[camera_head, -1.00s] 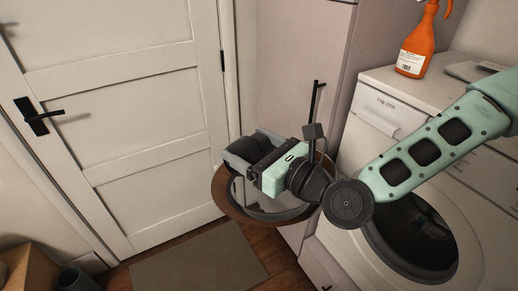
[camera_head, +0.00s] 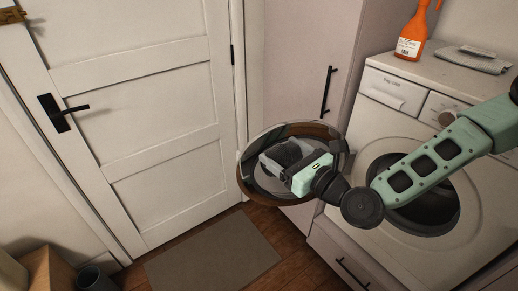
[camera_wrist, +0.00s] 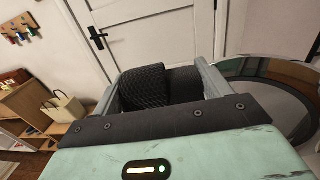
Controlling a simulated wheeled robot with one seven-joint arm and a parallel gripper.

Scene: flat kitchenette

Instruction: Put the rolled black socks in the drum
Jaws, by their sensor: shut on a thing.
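The rolled black socks (camera_wrist: 145,84) are a dark ribbed bundle between my gripper's two grey fingers in the wrist view. My gripper (camera_head: 283,155) is shut on the socks (camera_head: 289,152) and holds them in the air. In the head view it overlaps the washing machine's open round door (camera_head: 247,180); I cannot tell the gap between them. The drum (camera_head: 440,205) is the dark round opening in the white machine's front, to the right of my gripper and partly hidden by my arm. The door also shows at the right in the wrist view (camera_wrist: 285,68).
An orange spray bottle (camera_head: 413,32) and a folded grey cloth (camera_head: 475,59) are on the machine's top. A tall cabinet (camera_head: 300,70) stands behind the open door. A white room door (camera_head: 140,90) and a floor mat (camera_head: 213,262) are at the left.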

